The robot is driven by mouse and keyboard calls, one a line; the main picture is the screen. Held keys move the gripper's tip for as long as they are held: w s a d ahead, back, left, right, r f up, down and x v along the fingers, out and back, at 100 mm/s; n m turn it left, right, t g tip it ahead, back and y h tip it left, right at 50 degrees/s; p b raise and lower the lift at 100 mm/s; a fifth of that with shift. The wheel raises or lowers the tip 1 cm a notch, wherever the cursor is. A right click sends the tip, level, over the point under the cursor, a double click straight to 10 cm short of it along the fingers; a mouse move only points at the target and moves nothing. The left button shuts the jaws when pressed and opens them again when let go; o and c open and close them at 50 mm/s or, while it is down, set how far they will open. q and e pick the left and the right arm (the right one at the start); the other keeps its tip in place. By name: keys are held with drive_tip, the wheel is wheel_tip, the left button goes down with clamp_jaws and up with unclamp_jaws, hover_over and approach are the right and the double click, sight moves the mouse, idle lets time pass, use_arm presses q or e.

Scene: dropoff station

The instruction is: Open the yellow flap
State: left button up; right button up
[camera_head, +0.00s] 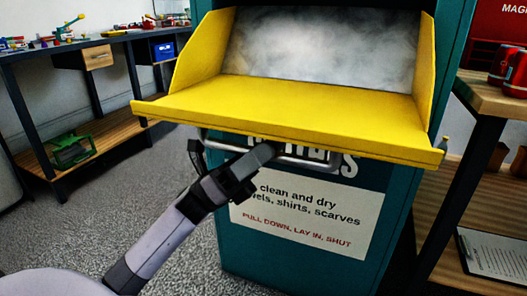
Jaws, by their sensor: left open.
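The yellow flap (290,104) is on the front of a teal collection bin (240,255). It is folded down, its front edge sticking out toward me, with yellow side walls and a grey, cloudy-looking metal panel (320,50) behind it. A silver bar handle (310,162) shows just below the flap's front edge. My left gripper (262,155) is open at the left part of the handle, under the flap. Whether it touches the bar is not clear. My left arm reaches in from the lower left. My right gripper is not in view.
A white sign (310,215) is on the bin front. A workbench (95,40) with tools, a blue bin (163,49) and a green crate (70,150) stands at left. A wooden shelf unit (490,95) with red items and a clipboard (492,255) stands close at right. Carpet is clear at left.

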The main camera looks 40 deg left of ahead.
sight(262, 124)
use_arm(q)
clamp_jaws()
drive_tip(key=shift+r+n+t+p, duration=0.3)
drive_tip(key=shift+r+t+p, duration=0.15)
drive_tip(key=shift+p, duration=0.1)
drive_tip(key=r+n+p, duration=0.1)
drive_tip(key=r+n+t+y+p, duration=0.1)
drive_tip(key=r+p, duration=0.1)
drive_tip(key=shift+s+y, duration=0.2)
drive_tip(key=shift+y, duration=0.1)
drive_tip(key=shift+r+n+t+y+p, duration=0.3)
drive_tip(key=shift+r+n+t+p, duration=0.2)
drive_tip(key=shift+n+t+p, duration=0.3)
drive_tip(key=shift+r+p, duration=0.15)
drive_tip(key=shift+p, duration=0.15)
drive_tip(key=shift+n, duration=0.3)
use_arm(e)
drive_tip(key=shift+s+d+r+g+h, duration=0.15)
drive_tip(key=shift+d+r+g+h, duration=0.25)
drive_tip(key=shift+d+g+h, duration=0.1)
use_arm(q)
unclamp_jaws()
